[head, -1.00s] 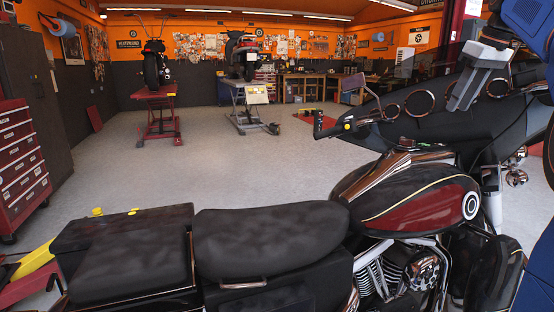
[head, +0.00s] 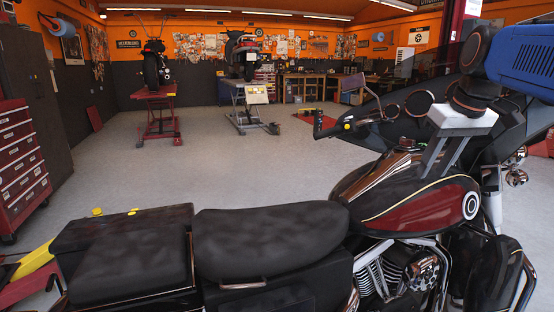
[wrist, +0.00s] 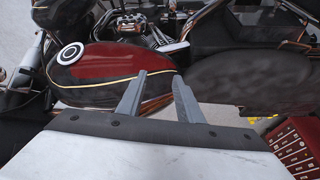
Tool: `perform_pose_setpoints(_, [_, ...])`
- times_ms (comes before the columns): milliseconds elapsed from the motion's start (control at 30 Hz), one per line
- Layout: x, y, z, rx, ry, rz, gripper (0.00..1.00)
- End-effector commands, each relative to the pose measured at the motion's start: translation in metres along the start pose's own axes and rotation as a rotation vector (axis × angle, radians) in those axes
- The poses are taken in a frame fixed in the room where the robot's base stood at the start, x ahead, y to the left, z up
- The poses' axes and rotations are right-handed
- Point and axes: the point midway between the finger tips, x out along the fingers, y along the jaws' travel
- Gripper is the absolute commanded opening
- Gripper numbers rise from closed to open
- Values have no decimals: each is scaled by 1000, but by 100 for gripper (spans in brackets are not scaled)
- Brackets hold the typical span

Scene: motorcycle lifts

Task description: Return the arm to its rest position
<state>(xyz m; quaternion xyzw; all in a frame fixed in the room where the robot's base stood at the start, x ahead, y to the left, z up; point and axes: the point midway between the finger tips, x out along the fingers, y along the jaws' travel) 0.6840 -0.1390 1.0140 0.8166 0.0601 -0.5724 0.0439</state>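My arm reaches in from the upper right of the head view, with a blue link (head: 530,62) and dark joints. My gripper (head: 438,160) points down and hangs over the motorcycle's dark red fuel tank (head: 425,212). In the wrist view, the two grey fingers of my gripper (wrist: 159,77) stand apart with nothing between them. The red tank (wrist: 120,65) with its round white-ringed badge shows beyond them. The gap between fingertips and tank is hard to judge.
The near motorcycle's black seat (head: 270,238), handlebar grip (head: 330,130) and dark fairing are close around my arm. A red tool chest (head: 18,165) stands at the left. Two lifts with motorcycles, one a red lift (head: 155,100), are at the back. The floor between is clear.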

Motion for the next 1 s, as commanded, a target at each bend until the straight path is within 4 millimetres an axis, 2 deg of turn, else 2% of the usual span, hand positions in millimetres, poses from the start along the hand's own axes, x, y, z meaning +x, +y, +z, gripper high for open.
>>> perform_pose_setpoints(33, [9,-12,19,7,2,4,33])
perform_pose_setpoints(300, [70,-58,115,67,24,31,33])
perform_pose_setpoints(500, [121,-82,189,103,43,45,33])
perform_pose_setpoints(600, [144,-90,219,117,53,49,33])
perform_pose_setpoints(700, [161,-95,241,127,60,51,33])
perform_pose_setpoints(800, [171,-97,253,132,65,53,33])
perform_pose_setpoints(1000, [175,-98,257,135,66,53,33])
